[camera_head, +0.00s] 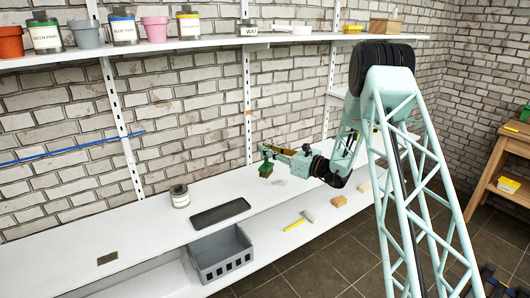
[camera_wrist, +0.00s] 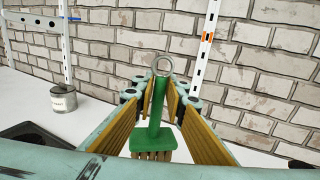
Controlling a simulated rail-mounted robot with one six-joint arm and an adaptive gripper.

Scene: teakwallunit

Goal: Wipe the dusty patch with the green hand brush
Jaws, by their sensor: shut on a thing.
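The green hand brush (camera_head: 266,169) hangs from my gripper (camera_head: 268,150) above the white lower shelf, bristles down. In the wrist view the brush (camera_wrist: 152,140) shows its green handle between the yellow-padded fingers of my gripper (camera_wrist: 162,88), with a metal ring at the handle's end. My gripper is shut on the handle. A faint greyish patch (camera_head: 279,182) on the shelf, just right of and below the brush, looks like the dusty patch. The brush appears to be above the shelf; whether the bristles touch it cannot be told.
A labelled can (camera_head: 180,196) and a black tray (camera_head: 219,214) stand left of the brush. A grey crate (camera_head: 222,258), a yellow-handled hammer (camera_head: 300,222) and a tan block (camera_head: 339,201) are nearer the front. An upper shelf (camera_head: 215,41) holds pots and paint cans.

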